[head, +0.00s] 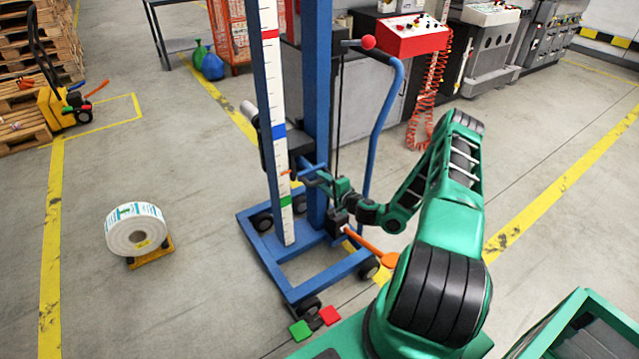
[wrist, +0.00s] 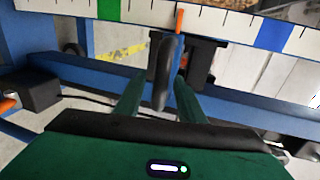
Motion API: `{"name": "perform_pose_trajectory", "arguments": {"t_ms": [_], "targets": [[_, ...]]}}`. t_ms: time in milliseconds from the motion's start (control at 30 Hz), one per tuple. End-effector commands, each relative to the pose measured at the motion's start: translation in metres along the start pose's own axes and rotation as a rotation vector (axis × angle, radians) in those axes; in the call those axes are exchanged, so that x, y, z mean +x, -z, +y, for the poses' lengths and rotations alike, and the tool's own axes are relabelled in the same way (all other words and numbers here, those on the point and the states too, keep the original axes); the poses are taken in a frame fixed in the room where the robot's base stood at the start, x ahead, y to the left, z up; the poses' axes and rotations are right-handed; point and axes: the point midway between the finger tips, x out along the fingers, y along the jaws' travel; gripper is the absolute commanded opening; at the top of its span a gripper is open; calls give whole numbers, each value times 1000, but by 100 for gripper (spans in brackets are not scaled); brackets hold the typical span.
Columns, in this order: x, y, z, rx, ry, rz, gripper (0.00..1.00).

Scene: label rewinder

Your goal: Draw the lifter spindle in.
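The lifter is a blue wheeled frame (head: 318,80) with a white scale (head: 277,100) carrying red, blue and green marks. A dark carriage (head: 300,148) sits on its mast, and an orange pointer (wrist: 179,18) stands between the green and blue marks. A pale grey cylinder (head: 249,113), perhaps the spindle, sticks out on the mast's left side. My gripper (head: 318,180) is at the carriage, beside a blue bar (head: 314,168). In the wrist view its green fingers (wrist: 160,88) stand apart on either side of a dark upright handle (wrist: 166,72), with a gap visible at the left.
A label roll (head: 137,229) lies on a small yellow stand on the floor at left. Green (head: 300,330) and red (head: 329,315) pedals lie at the lifter's front. An orange lever (head: 375,248) lies near my arm. A red control box (head: 411,37) stands behind. Floor between roll and lifter is clear.

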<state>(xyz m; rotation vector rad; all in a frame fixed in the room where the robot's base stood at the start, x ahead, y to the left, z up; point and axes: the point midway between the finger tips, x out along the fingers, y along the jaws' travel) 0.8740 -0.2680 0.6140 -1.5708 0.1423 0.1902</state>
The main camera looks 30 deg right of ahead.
Motion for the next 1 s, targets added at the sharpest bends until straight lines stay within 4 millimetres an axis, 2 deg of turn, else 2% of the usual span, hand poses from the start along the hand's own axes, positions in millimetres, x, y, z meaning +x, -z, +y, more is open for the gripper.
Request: {"name": "perform_pose_trajectory", "arguments": {"t_ms": [133,400,433,567,700,733,1000], "targets": [[8,0,-1,0,1,-1,36],[9,0,0,1,0,0,36],[9,0,0,1,0,0,31],[9,-1,0,0,-1,-1,0],[9,-1,0,0,-1,-1,0],[10,-8,1,1,-2,-5,0],[10,-4,1,-1,-2,-5,0]]}}
